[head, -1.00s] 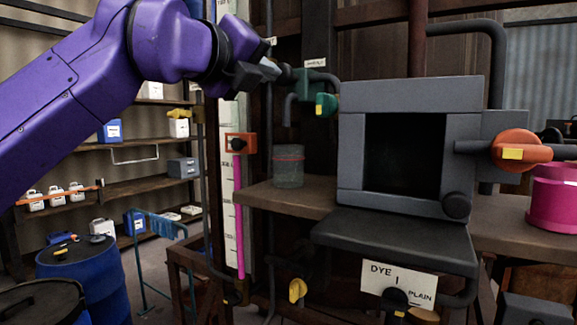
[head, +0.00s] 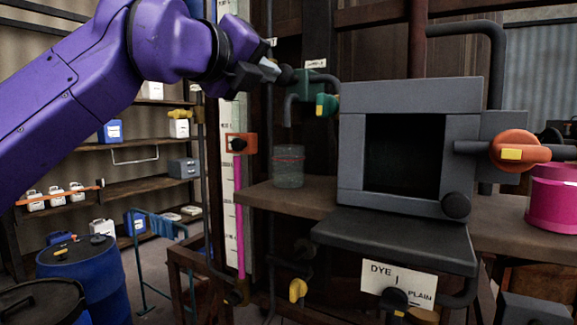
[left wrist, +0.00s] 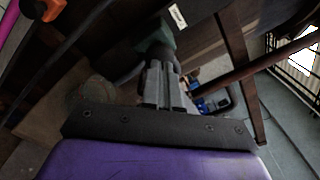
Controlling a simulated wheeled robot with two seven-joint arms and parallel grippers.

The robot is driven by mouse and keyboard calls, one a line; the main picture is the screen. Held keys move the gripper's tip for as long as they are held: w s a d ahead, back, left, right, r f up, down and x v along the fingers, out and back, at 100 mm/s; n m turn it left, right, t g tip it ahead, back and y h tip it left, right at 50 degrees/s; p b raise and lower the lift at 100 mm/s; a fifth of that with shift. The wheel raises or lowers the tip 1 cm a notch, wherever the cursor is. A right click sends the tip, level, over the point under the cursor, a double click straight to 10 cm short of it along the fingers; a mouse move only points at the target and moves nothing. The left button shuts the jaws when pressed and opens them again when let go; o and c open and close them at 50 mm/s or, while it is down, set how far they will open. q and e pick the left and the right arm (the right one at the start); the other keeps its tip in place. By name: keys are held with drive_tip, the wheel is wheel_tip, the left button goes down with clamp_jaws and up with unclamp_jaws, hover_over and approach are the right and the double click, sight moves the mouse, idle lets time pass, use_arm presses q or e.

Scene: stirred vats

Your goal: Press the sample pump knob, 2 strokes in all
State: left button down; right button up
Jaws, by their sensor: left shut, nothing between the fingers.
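The sample pump has a green body (head: 306,80) on the dark wall, with a grey spout pointing down. Its dark knob (head: 286,75) faces left. A clear beaker (head: 289,167) with a red line stands on the shelf below the spout. My left gripper (head: 270,70) is shut and empty, with its fingertips at the knob's face. In the left wrist view the fingers (left wrist: 166,84) point at the dark knob (left wrist: 158,56) and the green body (left wrist: 156,36). Contact and how far the knob is pressed in cannot be told. My right gripper is not in view.
A grey box-shaped port (head: 410,98) with a dark opening stands right of the pump. An orange-handled valve (head: 520,150) and a pink pot (head: 553,198) are at the right. A sight tube with pink liquid (head: 239,215) stands left of the wooden shelf (head: 262,197).

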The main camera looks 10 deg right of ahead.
use_arm(q)
drive_tip(key=shift+w, duration=0.15)
drive_tip(key=x, duration=0.3)
drive_tip(key=shift+w+d, duration=0.25)
idle(0.9)
drive_tip(key=b+v, duration=0.2)
drive_tip(key=v, duration=0.1)
drive_tip(key=shift+s, duration=0.1)
idle(0.4)
idle(0.4)
